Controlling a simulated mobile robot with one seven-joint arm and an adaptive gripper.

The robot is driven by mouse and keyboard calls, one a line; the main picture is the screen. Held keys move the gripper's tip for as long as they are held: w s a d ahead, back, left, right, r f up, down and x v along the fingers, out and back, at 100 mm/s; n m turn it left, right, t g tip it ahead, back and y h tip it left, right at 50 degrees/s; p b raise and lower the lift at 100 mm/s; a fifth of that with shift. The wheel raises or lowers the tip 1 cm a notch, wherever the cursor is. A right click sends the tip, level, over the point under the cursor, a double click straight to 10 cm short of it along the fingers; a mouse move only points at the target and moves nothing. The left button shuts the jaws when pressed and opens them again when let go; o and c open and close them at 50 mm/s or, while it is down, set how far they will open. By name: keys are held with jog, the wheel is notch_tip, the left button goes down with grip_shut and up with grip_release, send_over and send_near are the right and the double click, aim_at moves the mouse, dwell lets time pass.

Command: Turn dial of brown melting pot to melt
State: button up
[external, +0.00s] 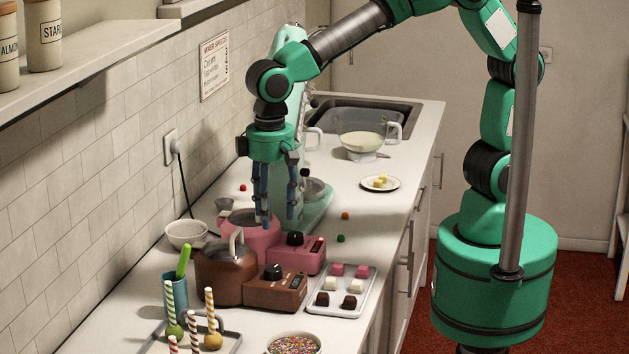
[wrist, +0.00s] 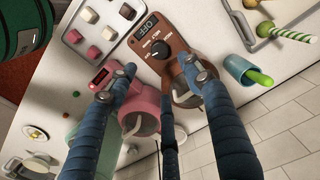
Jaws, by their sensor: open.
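The brown melting pot (external: 222,278) stands on the counter, its brown control box (external: 262,294) at its right. The black dial (external: 273,271) sits on top of the box. In the wrist view the same dial (wrist: 160,49) is near the top centre, with small labels around it and a display (wrist: 146,26) that appears to read OFF. My gripper (external: 278,217) is open and empty, pointing down above the pink melting pot (external: 258,244), behind the brown box and apart from the dial. In the wrist view its blue fingers (wrist: 157,69) partly hide both pots.
The pink pot's control box (external: 298,258) stands just behind the brown one. A tray of sweets (external: 352,306) lies at the right. A teal cup (external: 174,292), decorated sticks and a sprinkle bowl (external: 293,343) are in front. A white bowl (external: 187,234) stands near the wall.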

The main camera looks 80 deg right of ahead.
aim_at(273, 268)
notch_tip(273, 268, down, 13)
jog(key=b, duration=0.3)
jog(key=shift+f, duration=0.1)
jog(key=shift+c, duration=0.2)
jog(key=c, duration=1.1)
